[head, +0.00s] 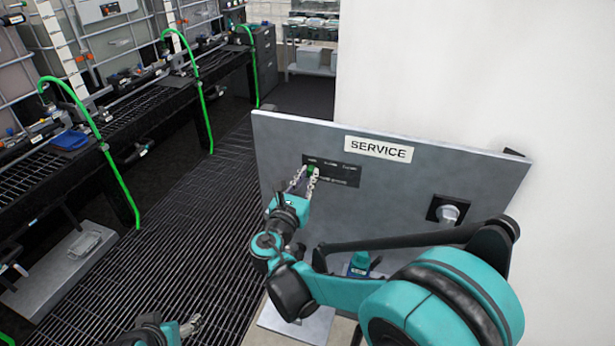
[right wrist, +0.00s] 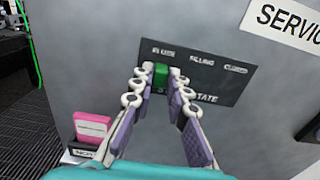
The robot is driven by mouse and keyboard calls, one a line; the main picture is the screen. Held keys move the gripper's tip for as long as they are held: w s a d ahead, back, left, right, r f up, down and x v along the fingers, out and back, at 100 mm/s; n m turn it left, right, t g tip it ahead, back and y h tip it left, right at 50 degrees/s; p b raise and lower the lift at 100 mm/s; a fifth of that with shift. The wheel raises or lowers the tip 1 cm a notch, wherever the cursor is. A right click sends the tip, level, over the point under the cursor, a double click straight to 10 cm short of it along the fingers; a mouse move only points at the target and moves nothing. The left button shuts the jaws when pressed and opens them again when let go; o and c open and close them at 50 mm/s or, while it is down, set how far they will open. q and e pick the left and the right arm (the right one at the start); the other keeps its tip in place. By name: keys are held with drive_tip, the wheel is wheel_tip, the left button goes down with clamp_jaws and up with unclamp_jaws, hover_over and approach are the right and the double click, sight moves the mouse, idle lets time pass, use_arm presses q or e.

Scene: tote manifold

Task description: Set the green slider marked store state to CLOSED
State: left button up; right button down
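The green slider (head: 312,170) sits in a dark label plate (head: 340,176) on the grey SERVICE panel (head: 430,180). In the right wrist view the green slider (right wrist: 161,76) is below and between the words IN USE and FILLING, nearer IN USE; CLOSED is at the plate's right end. My right gripper (right wrist: 162,73) has one fingertip on each side of the slider, closed in against it. The fingers partly hide the STORE STATE lettering. My left gripper (head: 190,326) shows only partly at the bottom of the head view, far from the panel.
A round knob (head: 449,213) in a black plate is on the panel's right. A pink object (right wrist: 92,126) in a dark holder is low left in the wrist view. Racks with green hoses (head: 205,115) line the left; the grated floor (head: 190,215) between is clear.

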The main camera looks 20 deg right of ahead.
sight(349, 175)
drive_tip(key=s+d, duration=0.1)
drive_tip(key=d, duration=0.1)
drive_tip(key=s+d, duration=0.2)
drive_tip(key=d, duration=0.1)
drive_tip(key=s+d, duration=0.2)
drive_tip(key=d, duration=0.1)
drive_tip(key=shift+s, duration=0.2)
drive_tip(key=shift+s+d, duration=0.2)
drive_tip(key=shift+d, duration=0.1)
drive_tip(key=shift+a, duration=0.1)
drive_tip(key=c, duration=1.5)
unclamp_jaws()
drive_tip(key=shift+d, duration=0.2)
drive_tip(key=shift+s+a, duration=0.35)
drive_tip(key=shift+a, duration=0.05)
drive_tip(key=v, duration=1.1)
drive_tip(key=shift+s, duration=0.1)
